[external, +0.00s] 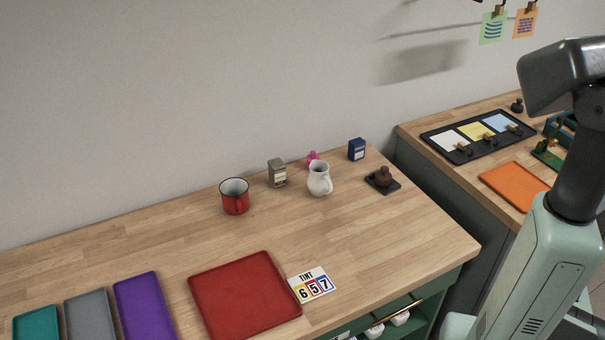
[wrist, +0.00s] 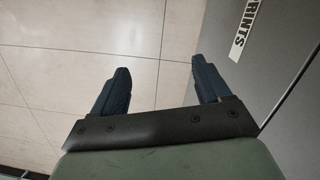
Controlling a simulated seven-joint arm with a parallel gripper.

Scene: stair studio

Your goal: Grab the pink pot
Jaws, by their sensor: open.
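A small pink object (external: 312,157), likely the pink pot, stands near the back of the wooden table in the external view. The white pitcher in front of it hides most of it, so its full shape cannot be told. My gripper (wrist: 162,85) shows in the wrist view with its two dark fingers wide apart and nothing between them. It points at the tiled floor beside a grey cabinet side. The gripper is outside the external view, where only part of my arm shows at the right. The pink object is not in the wrist view.
The white pitcher (external: 319,181), grey box (external: 277,173), blue box (external: 356,149), red mug (external: 235,198) and brown stamp (external: 383,177) stand around it. A red tray (external: 243,295) and number card (external: 312,285) lie in front. A grey cabinet (wrist: 285,70) is beside my gripper. The table's middle is clear.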

